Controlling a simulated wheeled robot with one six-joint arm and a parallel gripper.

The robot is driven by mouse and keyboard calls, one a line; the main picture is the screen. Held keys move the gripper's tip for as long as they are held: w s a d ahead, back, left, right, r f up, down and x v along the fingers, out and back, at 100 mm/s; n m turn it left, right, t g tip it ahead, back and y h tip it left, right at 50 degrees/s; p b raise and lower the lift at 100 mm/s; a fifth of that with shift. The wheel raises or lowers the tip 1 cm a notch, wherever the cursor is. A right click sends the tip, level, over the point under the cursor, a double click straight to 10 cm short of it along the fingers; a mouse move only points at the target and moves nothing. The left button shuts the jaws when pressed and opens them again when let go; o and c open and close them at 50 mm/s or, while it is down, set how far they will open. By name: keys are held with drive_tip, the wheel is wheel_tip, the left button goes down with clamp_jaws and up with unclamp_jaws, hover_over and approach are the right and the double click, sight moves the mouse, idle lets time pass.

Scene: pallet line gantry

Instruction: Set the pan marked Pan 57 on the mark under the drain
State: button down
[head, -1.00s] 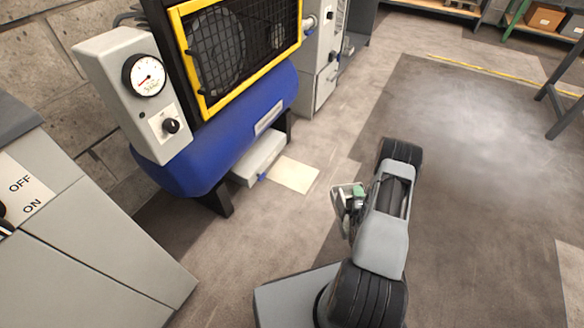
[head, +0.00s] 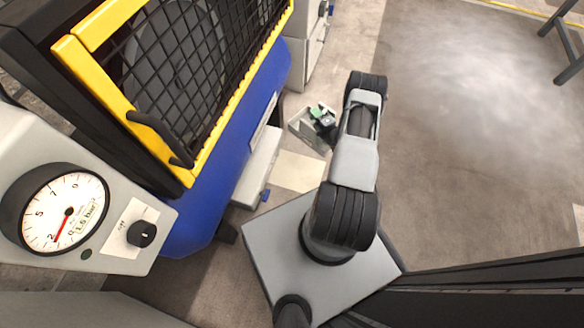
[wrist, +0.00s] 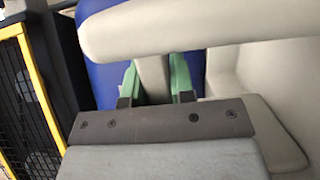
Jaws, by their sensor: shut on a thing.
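My gripper (head: 322,115) is shut on a pale grey pan (head: 303,128) and holds it beside the blue tank. In the wrist view, the green fingers (wrist: 154,82) close on both sides of a beige upright part of the pan (wrist: 215,30), whose wide wall or rim crosses the top. I cannot read a label on it. A pale square (head: 298,171), which may be the mark, lies flat on the floor near the tank, just below the pan in the head view. I cannot make out the drain clearly.
A low light-grey box (head: 258,165) with a small blue part (head: 265,195) sits by the tank's underside. The blue tank (head: 215,185) and yellow-framed grille (head: 190,90) stand left. A gauge panel (head: 100,225) is near left. Open floor (head: 470,130) lies right.

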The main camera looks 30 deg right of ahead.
drive_tip(key=f+n+y, duration=0.1)
drive_tip(key=y, duration=0.1)
drive_tip(key=w+f+n+g+y, duration=0.1)
drive_tip(key=f+y, duration=0.1)
drive_tip(key=w+f+n+y+b, duration=0.1)
drive_tip(key=shift+w+a+f+n+g+y, duration=0.15)
drive_tip(key=shift+a+f+n+g+y, duration=0.15)
drive_tip(key=shift+n+y, duration=0.1)
drive_tip(key=shift+w+f+n+g+y, duration=0.1)
drive_tip(key=shift+f+n+g+y, duration=0.35)
drive_tip(key=shift+f+y, duration=0.2)
drive_tip(key=s+a+f+b, duration=0.6)
drive_tip(key=a+f, duration=0.6)
drive_tip(key=f, duration=0.1)
drive_tip(key=shift+s+a, duration=0.15)
drive_tip(key=shift+a, duration=0.1)
drive_tip(key=shift+f, duration=0.15)
drive_tip(key=c, duration=1)
unclamp_jaws()
drive_tip(key=shift+o, duration=0.2)
